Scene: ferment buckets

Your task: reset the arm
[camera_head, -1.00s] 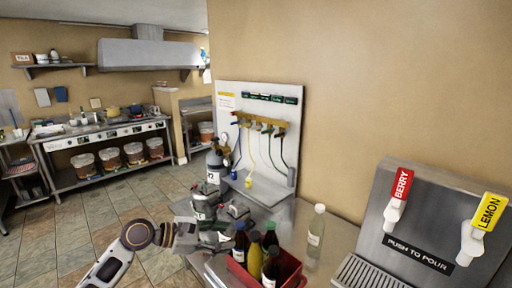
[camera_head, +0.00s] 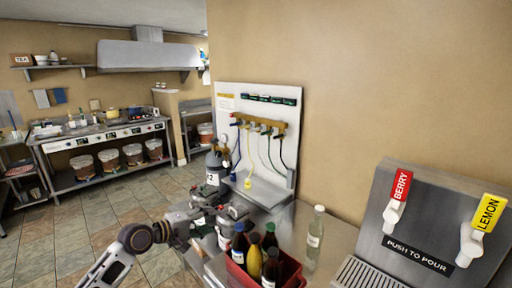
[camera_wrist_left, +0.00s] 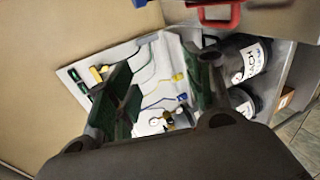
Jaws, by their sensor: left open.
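My left arm comes in from the lower left in the head view. Its gripper (camera_head: 222,214) is open over the near end of the steel counter, left of the red crate of bottles (camera_head: 236,272). In the left wrist view the two dark green fingers (camera_wrist_left: 165,88) stand apart. I see nothing held between them. Behind them are the white tap panel and its hoses. My right gripper is in neither view.
The white tap panel (camera_head: 232,108) with coloured hoses stands behind the gripper, with a grey labelled canister (camera_head: 213,178) beside it. A clear bottle (camera_head: 315,232) stands right of the crate. The drink dispenser (camera_head: 432,232) is at right. Open tiled floor lies at left.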

